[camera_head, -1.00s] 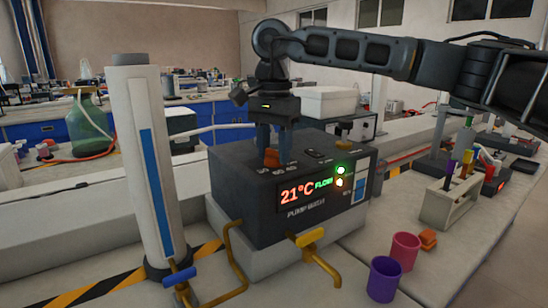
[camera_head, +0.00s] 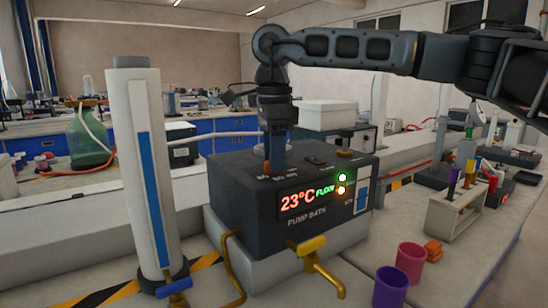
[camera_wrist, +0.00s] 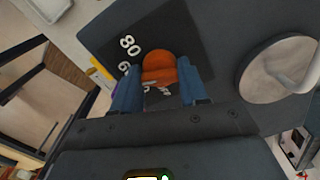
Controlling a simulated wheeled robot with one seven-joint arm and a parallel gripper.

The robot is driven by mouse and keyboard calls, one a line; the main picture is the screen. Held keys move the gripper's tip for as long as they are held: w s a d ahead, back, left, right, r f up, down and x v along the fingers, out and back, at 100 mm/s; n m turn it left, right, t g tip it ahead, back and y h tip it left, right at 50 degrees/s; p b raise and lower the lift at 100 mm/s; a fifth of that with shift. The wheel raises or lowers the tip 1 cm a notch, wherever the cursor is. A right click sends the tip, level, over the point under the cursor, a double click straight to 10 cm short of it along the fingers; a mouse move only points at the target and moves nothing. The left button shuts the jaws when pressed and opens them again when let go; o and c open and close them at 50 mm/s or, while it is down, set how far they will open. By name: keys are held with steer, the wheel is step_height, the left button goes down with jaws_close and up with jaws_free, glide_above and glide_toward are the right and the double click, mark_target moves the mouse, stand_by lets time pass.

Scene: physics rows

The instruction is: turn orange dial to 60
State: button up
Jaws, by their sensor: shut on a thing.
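The orange dial (camera_wrist: 160,70) sits on the top of the dark pump bath box (camera_head: 235,205). In the wrist view it lies between the two blue fingers of my gripper (camera_wrist: 157,90), which is shut on it. White numbers are printed beside the dial; "80" is readable and the others are partly hidden. In the head view my gripper (camera_head: 274,150) points straight down at the box top and mostly hides the dial (camera_head: 266,166). The box display (camera_head: 308,200) reads 23°C and FLOW, with a green and a yellowish light beside it.
A tall white column (camera_head: 137,170) with a blue strip stands left of the box. Yellow taps (camera_head: 308,247) and pipes stick out in front. A pink cup (camera_head: 410,262), a purple cup (camera_head: 389,287), an orange block (camera_head: 433,250) and a tube rack (camera_head: 455,210) stand at right.

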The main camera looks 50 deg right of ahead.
stand_by(0.4)
steer(key=o, duration=1.1)
steer(key=shift+c, duration=0.2)
steer(key=shift+r, duration=0.1)
step_height(320, 180, up, 8)
steer(key=shift+f, duration=0.15)
